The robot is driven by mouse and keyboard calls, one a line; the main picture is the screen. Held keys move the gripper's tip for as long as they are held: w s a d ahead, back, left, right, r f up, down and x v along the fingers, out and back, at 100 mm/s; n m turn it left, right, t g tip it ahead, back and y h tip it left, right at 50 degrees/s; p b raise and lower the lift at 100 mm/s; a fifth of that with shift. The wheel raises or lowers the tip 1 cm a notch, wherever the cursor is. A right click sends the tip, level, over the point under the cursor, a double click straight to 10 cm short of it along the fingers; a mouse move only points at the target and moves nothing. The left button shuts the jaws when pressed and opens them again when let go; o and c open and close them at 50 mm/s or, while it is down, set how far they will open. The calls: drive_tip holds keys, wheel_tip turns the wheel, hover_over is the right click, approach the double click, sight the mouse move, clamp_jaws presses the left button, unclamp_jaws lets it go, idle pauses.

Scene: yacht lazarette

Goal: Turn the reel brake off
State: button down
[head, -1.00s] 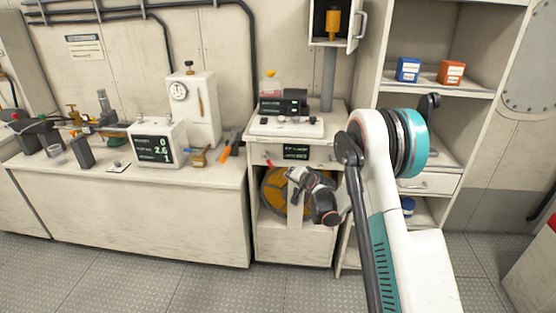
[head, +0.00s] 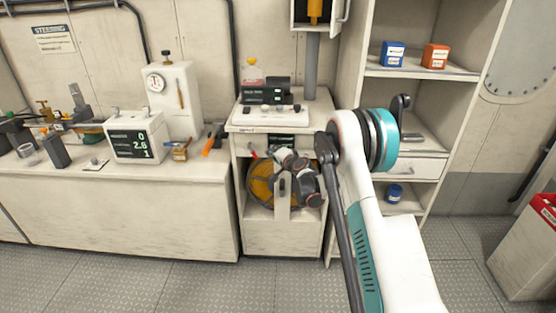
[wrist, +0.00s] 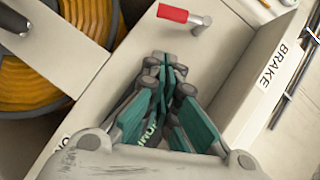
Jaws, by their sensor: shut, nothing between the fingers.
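The reel brake is a short lever with a red grip (wrist: 172,14) on a metal pivot, set on a pale panel near the BRAKE label (wrist: 268,76). In the head view the red lever (head: 252,153) shows small at the upper left of the reel opening. The orange-yellow hose reel (wrist: 45,60) lies left of the panel in the wrist view; my arm partly covers it in the head view (head: 261,183). My gripper (wrist: 166,66) is shut and empty, in front of the panel, below the red grip in the picture and apart from it.
The reel sits in a cabinet (head: 283,237) under a counter with a white device (head: 268,117) on top. A long bench (head: 120,205) stands to the left and open shelves (head: 410,72) to the right. The floor in front is clear.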

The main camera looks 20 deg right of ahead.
sight(253, 151)
drive_tip(key=shift+w+a+f+b, duration=0.45)
drive_tip(key=shift+w+a, duration=0.2)
drive_tip(key=shift+a, duration=0.2)
drive_tip(key=shift+w+a+f+b, duration=0.45)
drive_tip(key=shift+w+a, duration=0.15)
drive_tip(key=shift+a, duration=0.2)
drive_tip(key=shift+w+a+f, duration=0.15)
drive_tip(key=shift+a+f, duration=0.2)
drive_tip(key=shift+f, duration=0.3)
drive_tip(key=shift+w+a+f, duration=0.1)
drive_tip(key=shift+a+f, duration=0.25)
drive_tip(key=shift+f, duration=0.25)
